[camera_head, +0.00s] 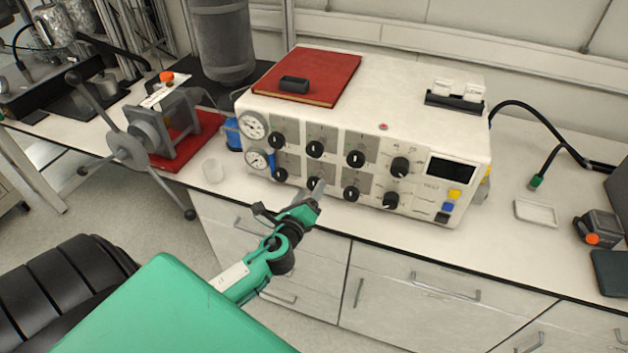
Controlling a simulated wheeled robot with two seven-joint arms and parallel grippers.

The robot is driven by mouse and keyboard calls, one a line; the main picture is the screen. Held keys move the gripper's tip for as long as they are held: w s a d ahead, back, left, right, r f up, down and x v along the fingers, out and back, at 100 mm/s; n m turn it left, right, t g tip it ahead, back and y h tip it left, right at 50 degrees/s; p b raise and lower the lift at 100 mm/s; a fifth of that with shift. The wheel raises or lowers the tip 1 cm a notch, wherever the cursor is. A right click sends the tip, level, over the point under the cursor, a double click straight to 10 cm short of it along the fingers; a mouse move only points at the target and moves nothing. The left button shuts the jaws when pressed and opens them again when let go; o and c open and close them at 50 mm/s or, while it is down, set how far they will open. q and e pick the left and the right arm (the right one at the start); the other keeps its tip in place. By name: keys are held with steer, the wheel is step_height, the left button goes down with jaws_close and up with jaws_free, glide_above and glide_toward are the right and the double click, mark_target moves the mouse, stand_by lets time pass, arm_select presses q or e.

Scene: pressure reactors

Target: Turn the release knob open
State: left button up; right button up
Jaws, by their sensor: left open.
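A white control box (380,110) stands on the bench with two rows of black knobs on its front. The upper row has knobs at the left (277,140), middle (315,149) and right (355,158), with a larger knob (400,167) beside them. The lower row includes a left knob (281,175), a right knob (351,193) and a larger knob (390,200). No readable label marks the release knob. My left gripper (316,192) is open in front of the lower middle knob, partly covering it. Contact cannot be told. My right gripper is out of view.
Two gauges (252,126) sit at the box's left. A red book (310,75) and black block (294,84) lie on top.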

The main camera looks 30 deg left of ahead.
mark_target(313, 186)
arm_select(q)
steer(key=shift+p+x, duration=0.3)
steer(key=shift+x, duration=1.6)
steer(key=c, duration=1)
